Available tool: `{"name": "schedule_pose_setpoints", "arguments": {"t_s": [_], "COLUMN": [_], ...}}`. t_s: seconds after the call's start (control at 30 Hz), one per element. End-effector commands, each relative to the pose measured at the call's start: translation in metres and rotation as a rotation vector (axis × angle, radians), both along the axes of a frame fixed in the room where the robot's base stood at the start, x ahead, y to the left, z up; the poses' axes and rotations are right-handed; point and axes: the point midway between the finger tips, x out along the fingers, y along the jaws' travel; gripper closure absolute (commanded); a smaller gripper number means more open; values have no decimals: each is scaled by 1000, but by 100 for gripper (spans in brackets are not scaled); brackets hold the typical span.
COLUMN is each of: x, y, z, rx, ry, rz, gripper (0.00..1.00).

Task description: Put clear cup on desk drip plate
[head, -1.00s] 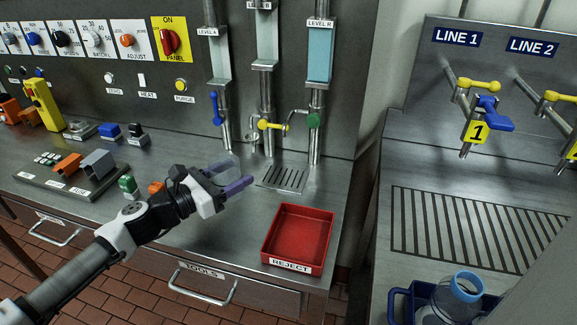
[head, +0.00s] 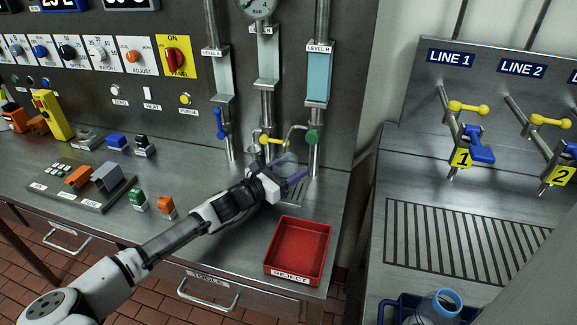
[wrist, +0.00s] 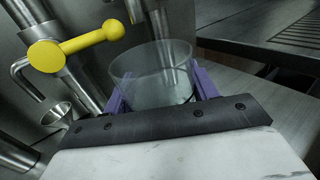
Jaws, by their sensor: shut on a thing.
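The clear cup (wrist: 155,75) is upright between the purple fingers of my gripper (wrist: 157,92) in the wrist view. In the head view the cup (head: 284,162) shows faintly at the end of my gripper (head: 290,178), under the taps. My gripper is shut on it. The desk drip plate (head: 293,196) is a slotted plate set in the steel desk below the taps. My gripper and the cup are over it and hide much of it. I cannot tell whether the cup's base touches the plate.
A yellow-handled tap (head: 272,140) and a green-knobbed tap (head: 311,137) stand close behind the cup. The red reject tray (head: 298,248) sits in front of the plate. Orange and green switches (head: 165,206) stand to the left. A second bench with line valves (head: 478,150) is at right.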

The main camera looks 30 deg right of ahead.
Motion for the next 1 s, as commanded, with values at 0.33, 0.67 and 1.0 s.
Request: {"name": "schedule_pose_setpoints", "arguments": {"t_s": [0.33, 0.67, 1.0], "x": [0, 0, 0], "y": [0, 0, 0], "z": [-7, -10, -9], "rx": [0, 0, 0], "ry": [-1, -1, -1], "rz": [-1, -1, -1], "gripper": [67, 28, 20]}}
